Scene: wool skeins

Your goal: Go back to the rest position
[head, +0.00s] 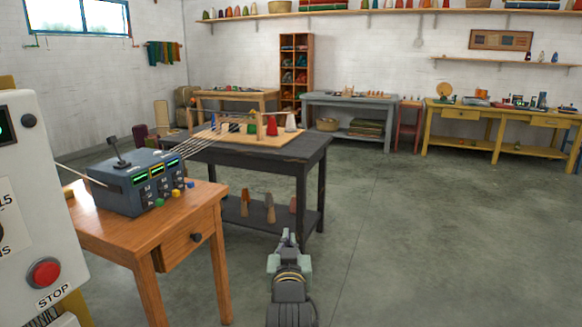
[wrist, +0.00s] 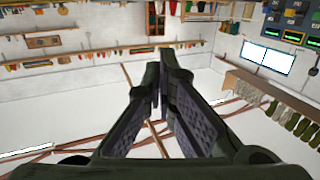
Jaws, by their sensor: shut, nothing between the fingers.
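My gripper (head: 286,240) is at the bottom middle of the head view, pointing forward over the bare floor. It stands to the right of the orange wooden table and in front of the dark table. In the wrist view my gripper (wrist: 160,80) fills the middle, with its fingers together and nothing between them. The room appears upside down in the wrist view, with the white ceiling and its brown beams low in the picture.
An orange table (head: 148,237) with a blue-grey control box (head: 135,182) stands close on the left. A machine with a red STOP button (head: 44,273) is at the left edge. A dark table (head: 290,160) stands ahead. The floor (head: 450,250) on the right is clear.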

